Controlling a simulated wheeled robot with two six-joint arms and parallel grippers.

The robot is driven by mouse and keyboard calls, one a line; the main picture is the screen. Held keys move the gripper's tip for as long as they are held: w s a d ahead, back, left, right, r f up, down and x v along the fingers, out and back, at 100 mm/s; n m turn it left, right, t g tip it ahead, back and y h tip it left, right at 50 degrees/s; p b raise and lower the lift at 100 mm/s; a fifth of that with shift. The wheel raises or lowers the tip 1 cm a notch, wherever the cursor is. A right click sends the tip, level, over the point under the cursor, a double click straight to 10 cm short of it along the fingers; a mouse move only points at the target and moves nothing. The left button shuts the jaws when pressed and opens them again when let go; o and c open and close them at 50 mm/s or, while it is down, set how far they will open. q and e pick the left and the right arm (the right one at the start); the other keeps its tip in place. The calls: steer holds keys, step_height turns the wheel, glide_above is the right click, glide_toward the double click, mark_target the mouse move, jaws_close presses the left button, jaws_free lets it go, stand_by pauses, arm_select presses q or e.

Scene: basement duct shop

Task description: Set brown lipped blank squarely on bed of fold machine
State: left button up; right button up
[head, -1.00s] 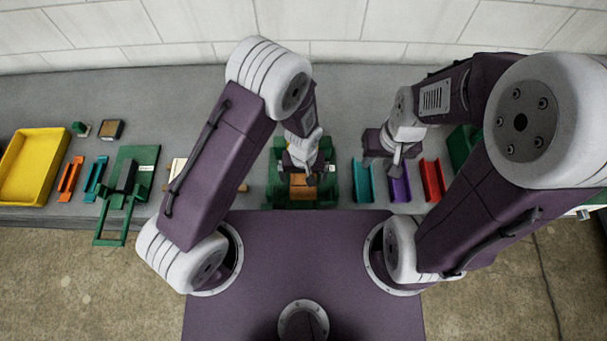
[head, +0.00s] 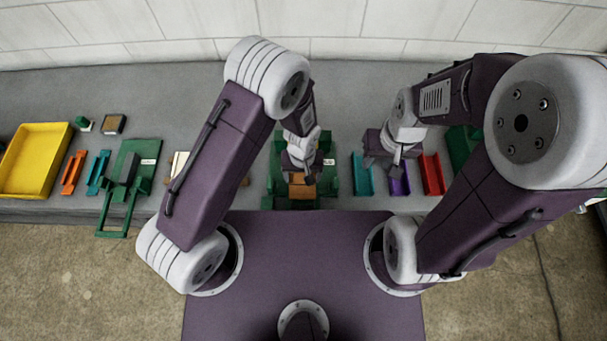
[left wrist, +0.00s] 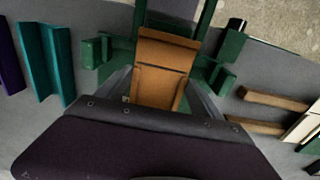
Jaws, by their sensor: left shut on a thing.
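The brown lipped blank (left wrist: 164,60) fills the middle of the left wrist view, with a raised lip across it. It lies over the green fold machine (left wrist: 122,48); the view does not settle whether it rests on the bed or is just above. In the head view the blank (head: 301,190) shows below my left gripper (head: 301,172), over the fold machine (head: 331,178).
Teal (head: 362,175), purple (head: 399,180) and red (head: 433,175) channels lie right of the machine. Wooden strips (left wrist: 268,104) lie beside it. Farther left are another green machine (head: 147,158), orange and teal pieces, and a yellow tray (head: 66,155). The bench's back is clear.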

arm_select(q)
steer(key=shift+s, duration=0.2)
steer(key=o, duration=1.2)
steer(key=shift+w, duration=0.25)
steer(key=shift+o, duration=1.3)
steer(key=shift+w+f, duration=0.1)
steer(key=shift+w, duration=0.15)
steer(key=shift+s+r, duration=0.1)
steer(key=shift+r, duration=0.15)
step_height(320, 180, up, 9)
steer(key=b, duration=0.1)
steer(key=shift+f, duration=0.15)
